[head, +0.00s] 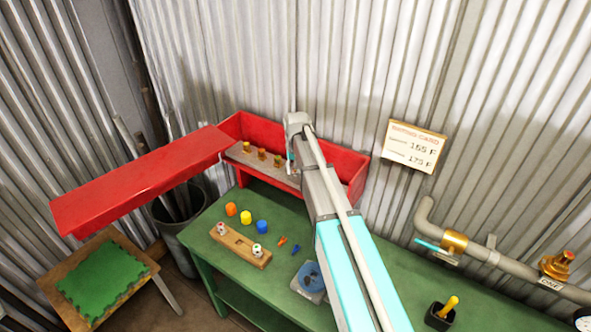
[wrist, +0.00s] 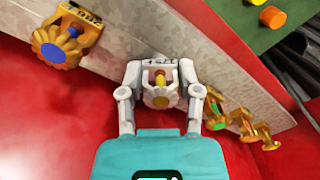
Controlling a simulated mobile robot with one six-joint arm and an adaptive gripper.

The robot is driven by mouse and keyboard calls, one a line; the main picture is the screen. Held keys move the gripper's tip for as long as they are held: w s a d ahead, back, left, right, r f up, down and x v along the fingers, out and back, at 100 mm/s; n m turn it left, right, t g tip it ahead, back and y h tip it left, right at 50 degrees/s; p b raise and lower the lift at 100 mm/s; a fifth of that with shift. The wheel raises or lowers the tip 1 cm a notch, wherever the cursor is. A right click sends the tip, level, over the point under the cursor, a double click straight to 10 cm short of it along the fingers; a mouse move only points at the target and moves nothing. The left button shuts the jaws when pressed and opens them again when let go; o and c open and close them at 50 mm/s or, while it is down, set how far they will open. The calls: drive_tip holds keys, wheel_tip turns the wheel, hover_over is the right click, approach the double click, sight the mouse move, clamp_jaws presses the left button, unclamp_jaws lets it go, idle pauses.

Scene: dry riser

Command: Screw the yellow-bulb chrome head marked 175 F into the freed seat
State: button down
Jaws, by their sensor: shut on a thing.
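In the wrist view, my gripper (wrist: 160,97) is shut on a pale chrome head (wrist: 160,75) with a yellow bulb at its middle. Its small dark marking is too blurred to read surely. The head is at the pale rack strip (wrist: 215,65) inside the red box; I cannot tell whether it is still seated. In the head view, my arm hides the gripper and this head. A grey pipe (head: 510,263) on the right wall carries a brass fitting (head: 455,242) with a cyan part and another brass piece (head: 558,265). I cannot tell which is the freed seat.
The red box (head: 355,165) stands open on the green bench (head: 215,265), lid (head: 140,180) at left. Several brass heads (head: 261,153) stand in its rack. Brass heads (wrist: 68,45) flank my gripper. A wooden block (head: 240,244), coloured caps and a black cup (head: 440,316) are on the bench.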

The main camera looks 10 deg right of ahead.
drive_tip(key=shift+s, duration=0.15)
drive_tip(key=shift+a+f+m, duration=0.1)
drive_tip(key=shift+a+m, duration=0.05)
drive_tip(key=shift+m, duration=2.65)
drive_tip(key=shift+c, duration=1.6)
unclamp_jaws()
drive_tip(key=n, duration=0.4)
drive_tip(key=shift+n, duration=0.9)
drive_tip(key=shift+d, duration=0.2)
